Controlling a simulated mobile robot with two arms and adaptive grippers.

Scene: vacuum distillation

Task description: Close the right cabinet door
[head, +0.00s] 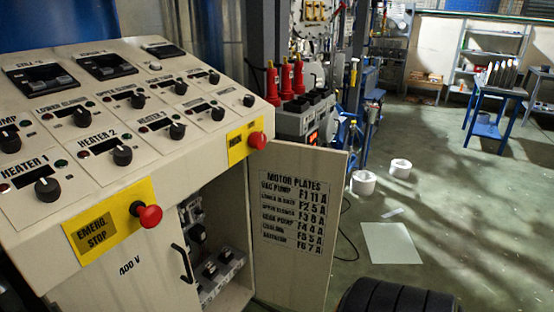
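The right cabinet door (298,222) stands open, swung out to the right of the beige control cabinet. Its inner face shows, with a printed "MOTOR PLATES" list. The opening (212,250) beside it shows electrical parts inside. The left cabinet door (130,270), marked "400 V", looks shut and has a black handle (183,263) near its right edge. Any handle on the right door's outer face is hidden. Neither of my grippers is in view.
The sloped panel above has several knobs and two red buttons, one an emergency stop (147,215) that sticks out. A black ribbed rounded thing (398,297) is at the bottom edge. White rolls (363,183) and a sheet (391,243) lie on the otherwise open floor at right.

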